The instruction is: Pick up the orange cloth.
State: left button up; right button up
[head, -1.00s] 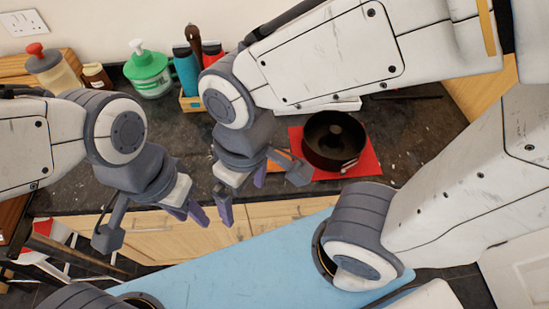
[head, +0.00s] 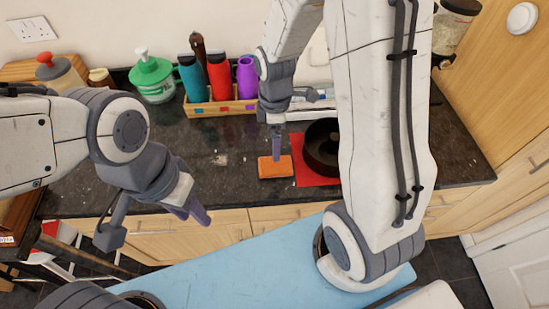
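The orange cloth (head: 276,168) lies flat, like a small folded block, on the dark counter, beside the left edge of the red mat. My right gripper (head: 277,150) points down over it, and its visible fingertip overlaps the cloth's far edge. I see it edge-on, so the gap between its fingers is hidden, and I cannot tell if it touches the cloth. My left gripper (head: 194,213) hangs in front of the counter's front edge, to the left of the cloth, with its purple fingers a little apart and empty.
A black round pan (head: 321,150) stands on the red mat (head: 315,176), partly hidden by my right arm. A wooden box (head: 218,107) with teal, red and purple bottles stands at the back. A green-topped bottle (head: 151,76) is left of it. The counter left of the cloth is clear.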

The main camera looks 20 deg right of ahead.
send_over(275, 164)
notch_tip(275, 164, down, 5)
jog(key=shift+d+f+p, duration=0.1)
jog(key=shift+f+p, duration=0.05)
jog(key=shift+p, duration=0.15)
jog(key=f+p, duration=0.1)
jog(key=f, duration=0.3)
jog(key=shift+s+p, duration=0.2)
jog(key=shift+p, duration=0.1)
jog(key=shift+w+f, duration=0.1)
jog(key=shift+f, duration=0.6)
jog(key=c, duration=1.3)
jog(key=shift+o, duration=0.2)
jog(key=shift+r, duration=0.1)
notch_tip(275, 164, up, 10)
jog(key=b, duration=0.1)
